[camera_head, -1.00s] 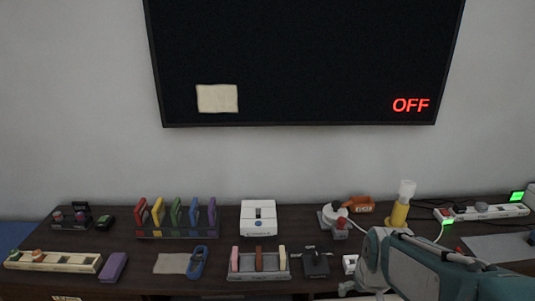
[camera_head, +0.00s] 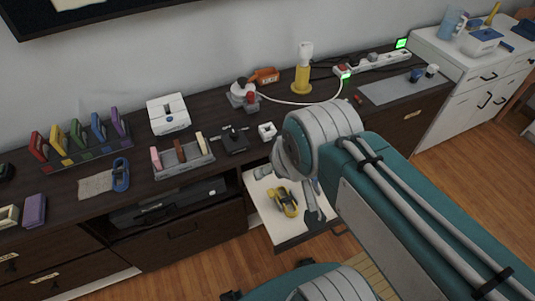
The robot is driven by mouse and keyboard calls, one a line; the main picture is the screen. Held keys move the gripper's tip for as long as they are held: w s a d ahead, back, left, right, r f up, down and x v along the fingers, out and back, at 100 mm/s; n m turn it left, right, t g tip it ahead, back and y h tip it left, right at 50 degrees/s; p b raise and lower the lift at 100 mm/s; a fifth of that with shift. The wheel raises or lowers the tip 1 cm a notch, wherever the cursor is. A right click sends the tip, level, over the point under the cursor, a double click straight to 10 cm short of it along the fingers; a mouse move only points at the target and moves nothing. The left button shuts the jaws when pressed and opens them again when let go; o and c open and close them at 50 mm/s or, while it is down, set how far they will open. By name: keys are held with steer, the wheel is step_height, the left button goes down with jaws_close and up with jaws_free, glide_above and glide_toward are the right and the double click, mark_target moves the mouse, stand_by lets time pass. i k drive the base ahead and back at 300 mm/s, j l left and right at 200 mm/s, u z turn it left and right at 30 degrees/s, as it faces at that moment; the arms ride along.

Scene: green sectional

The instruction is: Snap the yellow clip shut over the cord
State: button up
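A yellow-and-dark object (camera_head: 284,201), possibly the yellow clip, lies in a pulled-out white-lined drawer (camera_head: 259,205) below the counter. I cannot tell whether it is open or shut. A thin pale cord (camera_head: 300,103) curves across the counter from the white device with red parts to the power strip, apart from the yellow object. I cannot tell the height gap, and my arm hides part of the drawer.
The white device (camera_head: 243,94), a yellow lamp-like item (camera_head: 302,78) and a power strip (camera_head: 372,62) stand along the back. A black stand (camera_head: 232,138) and a slotted grey holder (camera_head: 183,158) are left. A grey mat (camera_head: 401,88) has free room.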

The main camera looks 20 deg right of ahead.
mark_target(272, 193)
steer(key=i+j+z, duration=0.1)
steer(key=j+z, duration=0.2)
steer(key=z, duration=0.15)
steer(key=j+z, duration=0.3)
steer(key=z, duration=0.15)
steer(key=i+j, duration=0.05)
